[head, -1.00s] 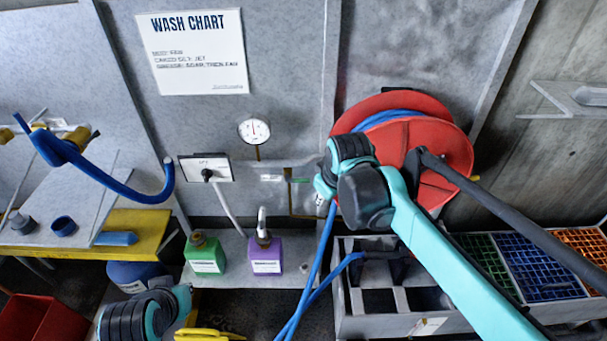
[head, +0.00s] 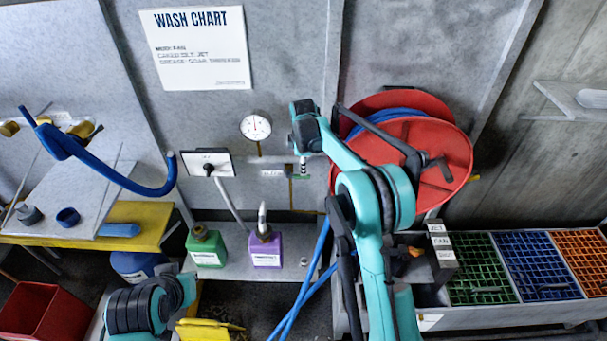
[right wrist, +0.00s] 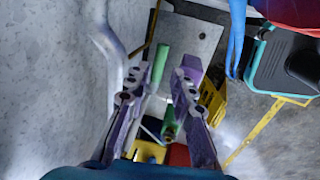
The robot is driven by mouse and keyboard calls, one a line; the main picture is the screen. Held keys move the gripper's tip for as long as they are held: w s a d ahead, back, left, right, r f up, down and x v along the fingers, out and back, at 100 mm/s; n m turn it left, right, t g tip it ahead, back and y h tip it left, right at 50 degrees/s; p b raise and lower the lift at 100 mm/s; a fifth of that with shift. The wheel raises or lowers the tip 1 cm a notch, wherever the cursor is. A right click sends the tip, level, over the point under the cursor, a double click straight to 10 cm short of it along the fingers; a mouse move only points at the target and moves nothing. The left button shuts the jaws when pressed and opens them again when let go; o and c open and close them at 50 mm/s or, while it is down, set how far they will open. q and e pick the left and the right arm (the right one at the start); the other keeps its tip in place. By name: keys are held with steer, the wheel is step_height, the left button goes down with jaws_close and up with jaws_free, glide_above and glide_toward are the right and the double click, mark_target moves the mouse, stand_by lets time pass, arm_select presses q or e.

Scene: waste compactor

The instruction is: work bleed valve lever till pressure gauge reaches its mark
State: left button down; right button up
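The round white pressure gauge (head: 256,127) is on the grey wall, its needle near the top of the dial. Its mark is too small to read. A small green-handled lever (head: 290,188) hangs below the pipe beneath and right of the gauge. My right gripper (head: 303,170) points down just right of this lever, small and partly hidden by my wrist. In the right wrist view, its two fingers (right wrist: 167,75) are apart, with a green handle (right wrist: 161,62) showing between their tips. I cannot tell whether they touch it. My left arm shows at bottom left; its gripper is out of view.
A red hose reel (head: 430,160) with blue hose stands right of my right wrist. A black-knobbed panel (head: 208,163) is left of the lever. Green (head: 206,247) and purple (head: 265,248) jugs stand on the bench below. Coloured grid bins (head: 535,265) are at right.

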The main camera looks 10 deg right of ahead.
steer(key=f, duration=0.2)
steer(key=w+f+b, duration=0.1)
steer(key=f, duration=0.2)
steer(key=shift+d, duration=0.1)
steer(key=shift+r, duration=0.1)
jaws_close()
steer(key=shift+d, duration=0.15)
